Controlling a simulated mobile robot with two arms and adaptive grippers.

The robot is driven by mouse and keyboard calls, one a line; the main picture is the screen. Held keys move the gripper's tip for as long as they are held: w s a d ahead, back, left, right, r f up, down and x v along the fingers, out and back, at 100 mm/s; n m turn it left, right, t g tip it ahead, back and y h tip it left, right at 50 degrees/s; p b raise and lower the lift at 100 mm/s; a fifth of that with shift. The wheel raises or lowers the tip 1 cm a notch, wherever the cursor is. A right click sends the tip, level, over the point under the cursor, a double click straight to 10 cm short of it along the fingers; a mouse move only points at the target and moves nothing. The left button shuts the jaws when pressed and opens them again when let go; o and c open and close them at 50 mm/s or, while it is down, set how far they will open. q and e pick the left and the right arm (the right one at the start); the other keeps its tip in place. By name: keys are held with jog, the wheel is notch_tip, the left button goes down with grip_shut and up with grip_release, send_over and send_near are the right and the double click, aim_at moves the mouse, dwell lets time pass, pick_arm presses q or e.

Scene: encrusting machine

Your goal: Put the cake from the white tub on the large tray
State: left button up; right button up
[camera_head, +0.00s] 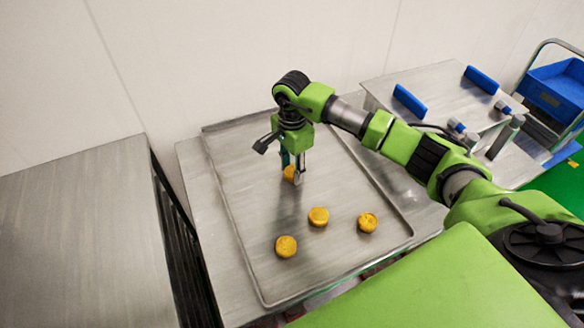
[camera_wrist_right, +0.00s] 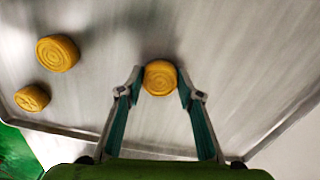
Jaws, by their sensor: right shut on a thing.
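The large tray (camera_head: 240,210) is a grey metal tray with a raised rim, lying on a metal table. My right gripper (camera_head: 293,180) points down over its back part. It is shut on a round golden cake (camera_head: 288,173), partly hidden behind the fingers. The right wrist view shows this cake (camera_wrist_right: 160,77) between the two fingertips (camera_wrist_right: 160,80). The cake is at or just above the tray surface; I cannot tell whether it touches. No white tub shows in either view. My left gripper is out of view.
Three other cakes lie on the tray: one at the front left (camera_head: 286,246), one in the middle (camera_head: 318,217) and one on the right (camera_head: 367,222). A bare metal table (camera_head: 80,230) stands at left. A blue crate (camera_head: 560,88) on a cart is at far right.

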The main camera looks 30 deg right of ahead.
aim_at(292, 171)
jog(key=shift+f, duration=0.7)
jog(key=o, duration=1.1)
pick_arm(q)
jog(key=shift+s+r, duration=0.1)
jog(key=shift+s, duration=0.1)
pick_arm(e)
jog(key=shift+r, duration=0.1)
jog(key=shift+r, duration=0.45)
pick_arm(q)
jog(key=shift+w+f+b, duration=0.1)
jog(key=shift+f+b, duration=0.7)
jog(key=shift+b, duration=0.2)
pick_arm(e)
notch_tip(292, 171, up, 11)
jog(key=shift+r, duration=0.15)
